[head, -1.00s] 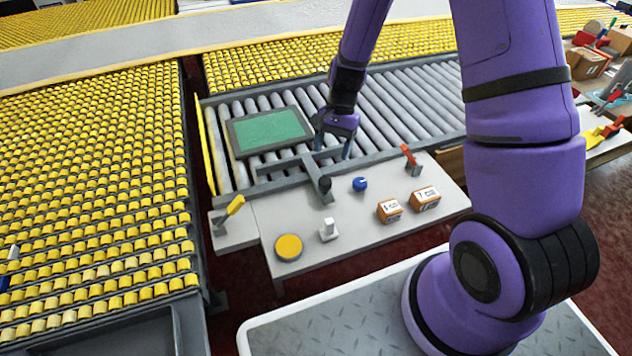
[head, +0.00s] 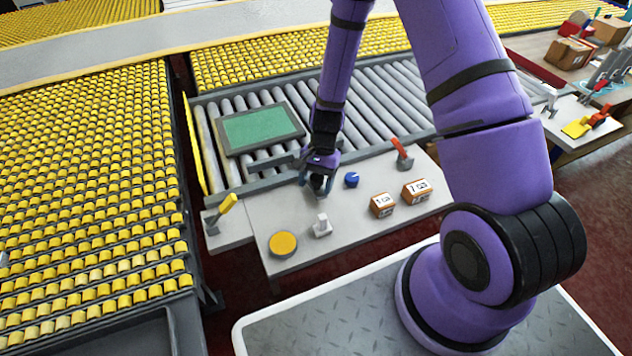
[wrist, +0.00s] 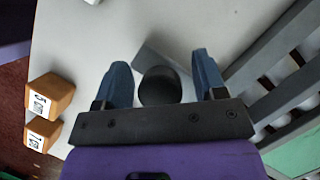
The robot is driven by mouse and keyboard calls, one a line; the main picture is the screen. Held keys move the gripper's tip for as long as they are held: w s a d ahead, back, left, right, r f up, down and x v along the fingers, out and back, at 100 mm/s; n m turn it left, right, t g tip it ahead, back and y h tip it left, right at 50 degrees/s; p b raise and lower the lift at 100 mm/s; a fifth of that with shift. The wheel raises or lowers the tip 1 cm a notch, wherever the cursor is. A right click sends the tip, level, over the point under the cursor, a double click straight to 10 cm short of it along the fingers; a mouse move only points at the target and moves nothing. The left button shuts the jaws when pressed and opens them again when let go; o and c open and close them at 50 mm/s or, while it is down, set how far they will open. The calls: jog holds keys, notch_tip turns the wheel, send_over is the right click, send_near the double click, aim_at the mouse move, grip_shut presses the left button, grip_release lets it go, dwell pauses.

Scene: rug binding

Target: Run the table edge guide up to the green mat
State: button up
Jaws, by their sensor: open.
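The green mat (head: 262,127) lies in a dark frame on the grey rollers; a green corner (wrist: 300,148) shows at the lower right of the wrist view. The grey table edge guide (head: 272,163) stands on the near side of the mat, a gap apart from it, its stem mostly hidden by my gripper (head: 316,188). In the wrist view, the guide's round black knob (wrist: 160,87) sits between the two blue fingers of my gripper (wrist: 162,82). The fingers are open, with a gap on each side of the knob.
On the pale table (head: 262,211) stand a blue knob (head: 351,180), a red-handled lever (head: 402,152), a white switch (head: 322,226), a yellow disc (head: 283,244) and two orange boxes (head: 382,205) (head: 416,191). A yellow lever (head: 227,203) stands at the left.

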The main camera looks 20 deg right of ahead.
grip_shut()
jog(key=w, duration=0.8)
jog(key=shift+f, duration=0.1)
grip_release()
jog(key=v, duration=1.1)
